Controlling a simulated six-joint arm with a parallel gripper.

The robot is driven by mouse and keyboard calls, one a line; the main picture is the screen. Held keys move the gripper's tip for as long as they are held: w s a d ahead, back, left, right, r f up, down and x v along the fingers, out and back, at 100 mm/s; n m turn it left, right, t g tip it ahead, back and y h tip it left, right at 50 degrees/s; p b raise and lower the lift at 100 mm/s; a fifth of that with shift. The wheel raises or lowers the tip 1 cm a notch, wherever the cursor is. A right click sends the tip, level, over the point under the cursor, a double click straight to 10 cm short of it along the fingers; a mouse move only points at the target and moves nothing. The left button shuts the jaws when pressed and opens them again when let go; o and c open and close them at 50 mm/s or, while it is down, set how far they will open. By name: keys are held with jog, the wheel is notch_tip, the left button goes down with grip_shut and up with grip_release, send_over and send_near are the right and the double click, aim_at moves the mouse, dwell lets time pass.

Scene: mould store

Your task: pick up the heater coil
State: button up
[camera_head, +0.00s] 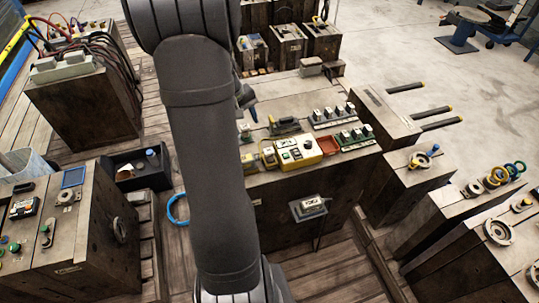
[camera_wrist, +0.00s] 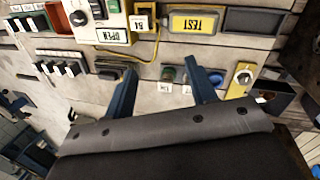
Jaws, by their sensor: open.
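My gripper (camera_wrist: 163,80) is open in the wrist view, with its two blue fingers apart over a pale bench top. Small round-topped buttons with labels (camera_wrist: 168,76) show between the fingers, and nothing is held. I cannot pick out the heater coil for certain in either view.
The middle bench (camera_head: 287,180) holds a yellow control box (camera_head: 297,152) and rows of switches (camera_head: 333,115). A yellow TEST plate (camera_wrist: 196,22) shows in the wrist view. Blocks at right carry coloured rings (camera_head: 500,175). A black bin (camera_head: 140,172) stands at left, with a blue loop (camera_head: 172,212) nearby.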

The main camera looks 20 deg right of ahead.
jog(key=s+r+n+h, duration=0.1)
jog(key=s+n, duration=0.1)
jog(key=n, duration=1.3)
send_near(269, 151)
jog(key=shift+h, duration=0.4)
jog(key=x, duration=0.5)
jog(key=shift+s+a+f, duration=0.15)
jog(key=shift+a+f, duration=0.1)
jog(key=shift+f, duration=0.2)
jog(key=shift+x, duration=2.5)
jog(key=shift+c, duration=0.4)
grip_shut()
